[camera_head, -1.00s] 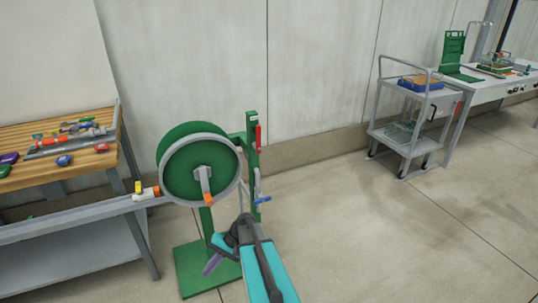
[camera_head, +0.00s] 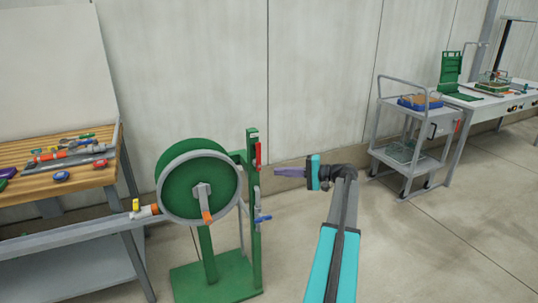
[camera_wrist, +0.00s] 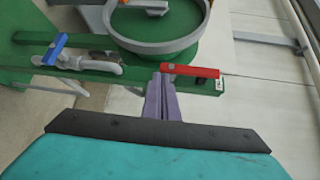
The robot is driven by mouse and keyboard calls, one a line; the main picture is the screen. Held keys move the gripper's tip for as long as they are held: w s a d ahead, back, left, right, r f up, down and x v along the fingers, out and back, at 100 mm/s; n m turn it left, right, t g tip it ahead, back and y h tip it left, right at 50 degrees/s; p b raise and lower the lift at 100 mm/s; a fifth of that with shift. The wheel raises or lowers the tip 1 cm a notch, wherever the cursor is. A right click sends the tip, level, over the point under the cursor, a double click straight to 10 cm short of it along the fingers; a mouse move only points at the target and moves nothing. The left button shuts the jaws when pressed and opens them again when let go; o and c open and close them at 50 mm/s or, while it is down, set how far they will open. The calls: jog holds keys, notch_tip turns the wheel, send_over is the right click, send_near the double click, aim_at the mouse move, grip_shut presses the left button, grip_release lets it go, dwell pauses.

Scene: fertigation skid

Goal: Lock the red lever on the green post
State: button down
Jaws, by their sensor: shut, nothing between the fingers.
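The green post (camera_head: 254,225) stands upright at the right side of the hose reel. The red lever (camera_head: 258,154) is near the top of the post and lies along it, upright in the head view. In the wrist view the red lever (camera_wrist: 191,71) lies along the green post (camera_wrist: 130,78), close past the fingertips. My gripper (camera_head: 278,173) is shut and empty, with purple fingers pointing left toward the post, just right of the lever. In the wrist view my gripper (camera_wrist: 161,80) has its tips near the lever's pivot end; whether they touch is unclear.
A blue lever (camera_head: 263,218) sits lower on the post and sticks out to the right. The green reel (camera_head: 200,185) with its grey rim is left of the post. A wooden workbench (camera_head: 90,165) with tools is at left. A grey cart (camera_head: 405,160) stands at right.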

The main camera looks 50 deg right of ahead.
jog(key=s+d+r+t, duration=0.1)
jog(key=s+d+r, duration=0.4)
jog(key=d+r, duration=0.1)
jog(key=shift+s+d+r+t+h, duration=0.2)
jog(key=shift+s+r+t+h, duration=0.15)
jog(key=shift+r, duration=0.55)
jog(key=shift+w, duration=0.25)
send_near(257, 155)
jog(key=w+d+r, duration=0.1)
jog(key=w+d, duration=0.3)
jog(key=w, duration=0.1)
jog(key=shift+w+a+r, duration=0.1)
jog(key=shift+w+a, duration=0.15)
jog(key=shift+a, duration=0.65)
jog(key=shift+w+a+r, duration=0.1)
jog(key=shift+w+a, duration=0.15)
jog(key=shift+a, duration=0.7)
